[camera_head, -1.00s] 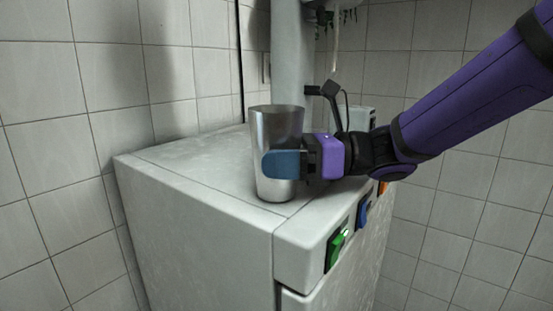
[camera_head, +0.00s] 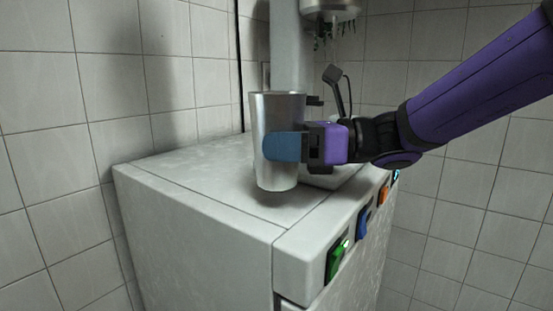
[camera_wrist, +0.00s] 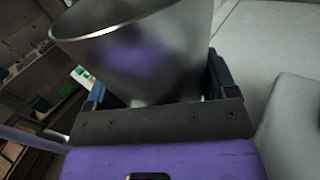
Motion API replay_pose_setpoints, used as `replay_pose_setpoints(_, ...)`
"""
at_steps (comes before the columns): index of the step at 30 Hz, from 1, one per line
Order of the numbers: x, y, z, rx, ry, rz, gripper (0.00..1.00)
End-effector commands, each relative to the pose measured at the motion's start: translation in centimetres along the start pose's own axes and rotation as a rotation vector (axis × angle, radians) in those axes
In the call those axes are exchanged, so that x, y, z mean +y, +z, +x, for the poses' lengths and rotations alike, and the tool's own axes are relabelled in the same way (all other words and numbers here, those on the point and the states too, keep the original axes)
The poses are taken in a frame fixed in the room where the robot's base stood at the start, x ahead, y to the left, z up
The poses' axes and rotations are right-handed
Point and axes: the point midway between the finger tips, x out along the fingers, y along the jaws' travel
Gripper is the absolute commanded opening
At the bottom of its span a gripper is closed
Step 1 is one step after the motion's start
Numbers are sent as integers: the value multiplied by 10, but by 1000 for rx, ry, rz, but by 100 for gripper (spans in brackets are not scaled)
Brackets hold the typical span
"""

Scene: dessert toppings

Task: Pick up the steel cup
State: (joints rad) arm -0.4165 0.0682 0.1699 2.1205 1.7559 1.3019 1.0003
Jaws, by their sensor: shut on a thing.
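The steel cup (camera_head: 277,113) is a tall, shiny metal tumbler, upright with its open rim at the top. It is held a little above the top of the white machine, with a shadow under its base. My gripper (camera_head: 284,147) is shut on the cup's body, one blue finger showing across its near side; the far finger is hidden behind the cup. In the wrist view the cup (camera_wrist: 150,45) fills the upper middle, between the dark blue fingers (camera_wrist: 155,90), and reflects my gripper's purple.
The white machine (camera_head: 200,190) has a mostly clear top. Green (camera_head: 338,260), blue (camera_head: 363,222) and orange (camera_head: 384,194) switches line its right face. A pale column (camera_head: 291,50) with a metal head (camera_head: 330,8) rises behind the cup. Tiled walls stand close behind. Shelves (camera_wrist: 40,85) show in the wrist view.

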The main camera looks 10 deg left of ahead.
Motion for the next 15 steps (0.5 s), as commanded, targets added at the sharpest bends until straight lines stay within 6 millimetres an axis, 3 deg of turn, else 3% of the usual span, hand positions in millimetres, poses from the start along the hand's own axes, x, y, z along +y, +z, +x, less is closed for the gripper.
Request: replay_pose_setpoints(15,93,1,-58,1,-2,0,41)
